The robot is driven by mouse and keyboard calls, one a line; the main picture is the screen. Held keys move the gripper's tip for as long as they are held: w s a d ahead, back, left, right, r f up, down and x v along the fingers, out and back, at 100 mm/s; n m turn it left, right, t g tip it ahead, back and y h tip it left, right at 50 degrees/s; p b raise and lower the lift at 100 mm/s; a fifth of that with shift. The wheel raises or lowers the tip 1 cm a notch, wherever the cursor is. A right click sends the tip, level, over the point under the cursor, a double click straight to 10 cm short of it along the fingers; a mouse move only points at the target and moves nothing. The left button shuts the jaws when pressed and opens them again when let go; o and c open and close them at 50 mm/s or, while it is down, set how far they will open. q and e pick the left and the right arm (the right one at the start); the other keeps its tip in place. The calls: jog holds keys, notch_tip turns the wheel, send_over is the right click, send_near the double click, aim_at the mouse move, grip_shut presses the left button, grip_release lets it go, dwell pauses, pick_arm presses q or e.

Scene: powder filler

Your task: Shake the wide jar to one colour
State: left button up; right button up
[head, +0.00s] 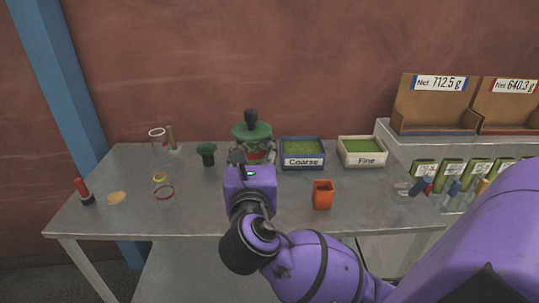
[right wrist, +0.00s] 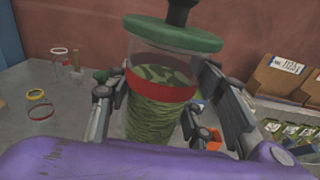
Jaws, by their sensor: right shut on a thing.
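The wide jar (head: 264,148) has a green lid with a black knob and a red band. In the right wrist view the jar (right wrist: 150,125) stands nearly upright, slightly tilted in the picture. Its contents are streaked in dark and light green, with patches on the top surface, not one even colour. My right gripper (head: 253,157) is shut on the jar, with a finger on either side; the fingers also show in the right wrist view (right wrist: 165,103). The jar's base is hidden, so I cannot tell whether it touches the table. My left gripper is not in view.
A Coarse tray (head: 303,161) and a Fine tray (head: 364,159) of green powder stand right of the jar. An orange cup (head: 322,196) stands in front. Clear glassware (head: 157,146) and a dark green-topped object (head: 206,152) are left. Cardboard boxes (head: 434,108) stand back right.

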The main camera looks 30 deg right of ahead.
jog(key=d, duration=0.9)
jog(key=a, duration=0.4)
jog(key=shift+a, duration=0.25)
